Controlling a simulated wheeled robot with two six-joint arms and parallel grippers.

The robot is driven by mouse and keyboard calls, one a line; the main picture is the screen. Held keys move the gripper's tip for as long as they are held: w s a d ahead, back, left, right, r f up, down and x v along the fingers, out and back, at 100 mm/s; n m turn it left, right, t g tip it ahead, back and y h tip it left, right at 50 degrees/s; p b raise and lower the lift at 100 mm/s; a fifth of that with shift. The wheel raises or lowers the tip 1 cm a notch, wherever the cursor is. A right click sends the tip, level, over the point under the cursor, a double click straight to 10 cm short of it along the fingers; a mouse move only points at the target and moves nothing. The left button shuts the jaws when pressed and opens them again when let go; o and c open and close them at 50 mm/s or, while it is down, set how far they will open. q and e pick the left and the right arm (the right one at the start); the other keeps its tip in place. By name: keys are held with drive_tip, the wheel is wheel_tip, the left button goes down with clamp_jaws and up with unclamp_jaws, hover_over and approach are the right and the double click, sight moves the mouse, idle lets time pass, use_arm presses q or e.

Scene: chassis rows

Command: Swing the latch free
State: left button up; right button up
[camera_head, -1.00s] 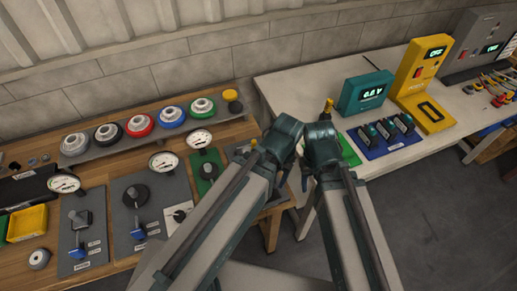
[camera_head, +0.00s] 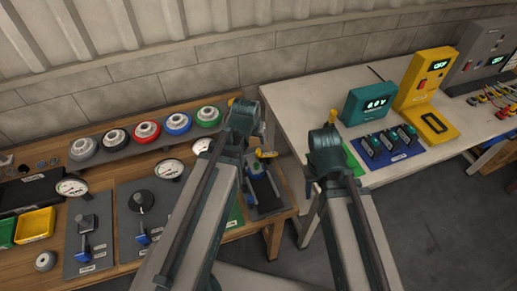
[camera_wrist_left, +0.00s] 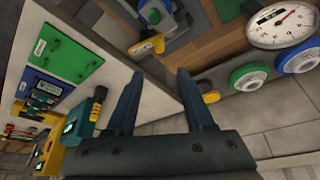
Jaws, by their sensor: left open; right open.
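A dark grey panel (camera_head: 266,203) at the right end of the wooden bench carries a blue fixture and a yellow-tipped part (camera_head: 266,154), which looks like the latch. The yellow part (camera_wrist_left: 150,45) also shows in the left wrist view, beyond the fingertips and apart from them. My left gripper (camera_wrist_left: 160,85) is open and empty, its two dark fingers pointing toward the panel. In the head view, my left wrist (camera_head: 243,120) hides its own fingers and part of the panel. My right gripper (camera_head: 318,180) is open above the gap beside the white table, mostly hidden by its wrist.
Several gauges and panels, including a gauge (camera_head: 72,187), stand on the wooden bench (camera_head: 150,160). Several handwheels line its back, such as a green one (camera_head: 208,115). The white table (camera_head: 290,95) holds a teal meter (camera_head: 368,102), a yellow unit (camera_head: 425,78) and a blue plate (camera_head: 388,150).

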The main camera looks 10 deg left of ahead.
sight(258, 149)
use_arm(q)
drive_tip(key=b+x, duration=1.3)
drive_tip(key=x, duration=0.1)
drive_tip(key=shift+s, duration=0.15)
drive_tip(key=shift+r, duration=0.1)
drive_tip(key=shift+c, duration=0.3)
clamp_jaws()
